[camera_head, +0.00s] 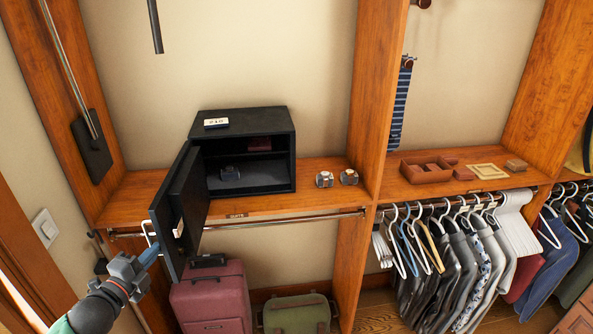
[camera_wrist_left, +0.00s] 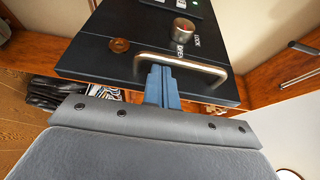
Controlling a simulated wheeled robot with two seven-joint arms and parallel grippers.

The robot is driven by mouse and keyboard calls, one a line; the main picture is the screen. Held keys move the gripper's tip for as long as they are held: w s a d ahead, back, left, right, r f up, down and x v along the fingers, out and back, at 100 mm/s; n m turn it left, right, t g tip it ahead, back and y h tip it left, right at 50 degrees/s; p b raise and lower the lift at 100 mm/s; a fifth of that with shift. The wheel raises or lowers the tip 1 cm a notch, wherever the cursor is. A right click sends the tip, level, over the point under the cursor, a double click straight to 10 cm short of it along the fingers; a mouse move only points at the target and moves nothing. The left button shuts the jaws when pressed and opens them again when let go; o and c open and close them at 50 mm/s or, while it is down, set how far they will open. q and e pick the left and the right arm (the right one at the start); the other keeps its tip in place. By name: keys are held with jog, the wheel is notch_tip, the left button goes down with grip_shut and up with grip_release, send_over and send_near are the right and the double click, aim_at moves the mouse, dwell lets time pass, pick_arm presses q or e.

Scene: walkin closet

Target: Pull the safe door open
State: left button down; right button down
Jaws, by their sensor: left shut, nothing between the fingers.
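The black safe (camera_head: 245,121) stands on a wooden shelf. Its door (camera_head: 180,205) is swung wide open to the left, showing the inside. A metal bar handle (camera_head: 148,234) is on the door's outer face; it also shows in the left wrist view (camera_wrist_left: 208,69), below a round knob (camera_wrist_left: 184,27). My left gripper (camera_head: 149,254) is at the door's outer side, by the handle. In the left wrist view its blue fingers (camera_wrist_left: 161,84) are shut together at the bar, with nothing between them; contact cannot be told. My right gripper is not in view.
Inside the safe are a dark object (camera_head: 230,173) and a reddish box (camera_head: 259,144). Two small watch-like items (camera_head: 325,179) sit right of it on the shelf (camera_head: 270,202). A rail runs below, above a red suitcase (camera_head: 211,300). Hanging clothes (camera_head: 450,265) are at right.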

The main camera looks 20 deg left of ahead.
pick_arm(q)
jog(key=shift+s+a, duration=0.1)
dwell(0.4)
jog(key=s+p, duration=0.1)
jog(key=s, duration=0.6)
jog(key=shift+s+d, duration=0.35)
